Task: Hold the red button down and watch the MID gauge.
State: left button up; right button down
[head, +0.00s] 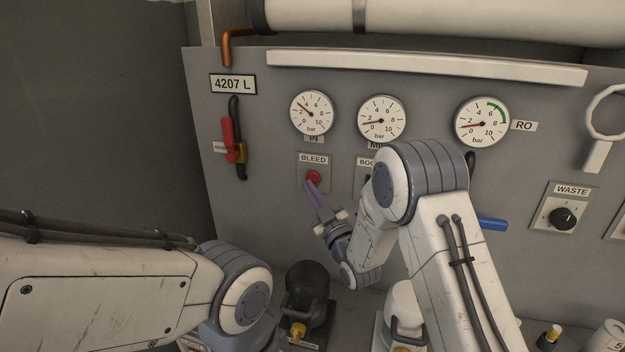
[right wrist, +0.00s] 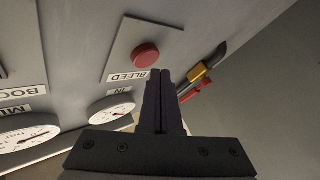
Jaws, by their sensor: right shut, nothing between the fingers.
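The red button (head: 313,177) sits on the BLEED plate (head: 326,187) on the grey panel. It also shows in the right wrist view (right wrist: 146,55). My right gripper (head: 309,184) is shut and empty, its dark fingertips (right wrist: 158,72) right by the button's edge. I cannot tell whether they touch it. The MID gauge (head: 381,117) is the middle dial; its label is partly covered by my right arm. Its needle points left, a little below the 2 bar mark. My left arm comes in from the left, with its gripper out of view.
The IN gauge (head: 311,114) reads near 3 bar. The RO gauge (head: 482,122) has a green band and a low needle. A red lever (head: 228,137) is left of the button. A blue handle (head: 492,224) and the WASTE knob (head: 563,217) are to the right.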

jog(key=shift+w, duration=0.1)
jog(key=shift+w+d+b, duration=0.15)
jog(key=shift+w+b, duration=0.15)
jog(key=shift+b, duration=0.1)
jog(key=shift+w+d+b, duration=0.2)
jog(key=shift+w+b, duration=0.15)
jog(key=shift+w, duration=0.2)
dwell(1.9)
jog(key=shift+s, duration=0.1)
dwell(0.9)
jog(key=shift+s+a+b, duration=0.3)
jog(key=shift+s+b, duration=0.1)
jog(key=shift+s, duration=0.45)
jog(key=shift+s+a+b, duration=0.25)
jog(key=shift+s+b, duration=0.05)
jog(key=shift+s, duration=0.5)
jog(key=shift+s+a+b, duration=0.3)
jog(key=shift+s, duration=0.45)
jog(key=shift+s+a+b, duration=0.25)
jog(key=shift+s+b, duration=0.05)
jog(key=shift+s, duration=0.5)
